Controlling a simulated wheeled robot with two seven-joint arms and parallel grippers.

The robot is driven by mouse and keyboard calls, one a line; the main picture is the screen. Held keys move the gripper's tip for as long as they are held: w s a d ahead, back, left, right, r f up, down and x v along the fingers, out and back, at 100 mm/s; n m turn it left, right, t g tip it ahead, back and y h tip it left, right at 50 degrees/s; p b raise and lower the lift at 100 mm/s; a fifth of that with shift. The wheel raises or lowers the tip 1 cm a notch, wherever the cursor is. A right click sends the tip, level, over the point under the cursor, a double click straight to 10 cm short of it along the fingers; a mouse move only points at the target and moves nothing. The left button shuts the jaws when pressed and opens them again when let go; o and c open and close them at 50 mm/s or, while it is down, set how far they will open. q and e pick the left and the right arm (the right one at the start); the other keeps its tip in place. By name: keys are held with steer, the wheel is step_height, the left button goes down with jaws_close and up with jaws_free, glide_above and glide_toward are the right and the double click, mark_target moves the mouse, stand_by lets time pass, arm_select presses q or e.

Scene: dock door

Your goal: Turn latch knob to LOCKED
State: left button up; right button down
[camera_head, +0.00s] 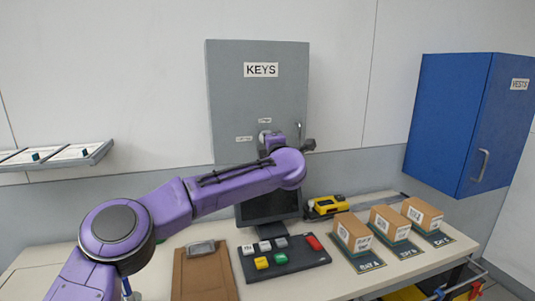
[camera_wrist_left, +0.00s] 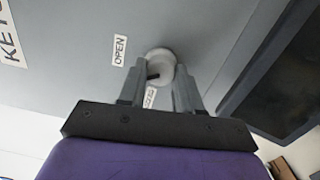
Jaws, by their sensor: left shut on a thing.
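The grey key cabinet (camera_head: 228,85), marked KEYS, hangs on the wall. Its pale round latch knob (camera_head: 264,135) is low on its front and also shows in the left wrist view (camera_wrist_left: 161,57). My left gripper (camera_wrist_left: 160,76) is shut on the knob, one finger on each side. A dark mark on the knob faces the lower side in the wrist view. The OPEN label (camera_wrist_left: 119,50) is beside the knob. A second label (camera_wrist_left: 149,98) shows between the fingers, partly hidden and unreadable. In the head view my left wrist covers part of the knob.
A cabinet handle (camera_head: 308,146) is just right of the knob. A dark monitor (camera_head: 268,207) stands below the cabinet. The bench carries a button panel (camera_head: 285,258), a clipboard (camera_head: 205,275), a yellow scanner (camera_head: 326,205) and three boxes (camera_head: 353,233). A blue cabinet (camera_head: 445,125) hangs at right.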

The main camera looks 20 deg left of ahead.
arm_select(q)
steer(key=shift+r+n+y+b, duration=0.25)
steer(key=shift+n+b, duration=1.6)
steer(key=shift+n, duration=1.15)
steer(key=shift+r+n+y+b, duration=0.1)
steer(key=shift+n+y+b, duration=0.25)
steer(key=shift+n+b, duration=2.1)
steer(key=shift+n+p, duration=0.55)
steer(key=shift+n, duration=0.2)
steer(key=o, duration=0.9)
steer(key=shift+o, duration=0.7)
steer(key=shift+w, duration=0.1)
steer(key=shift+f, duration=0.25)
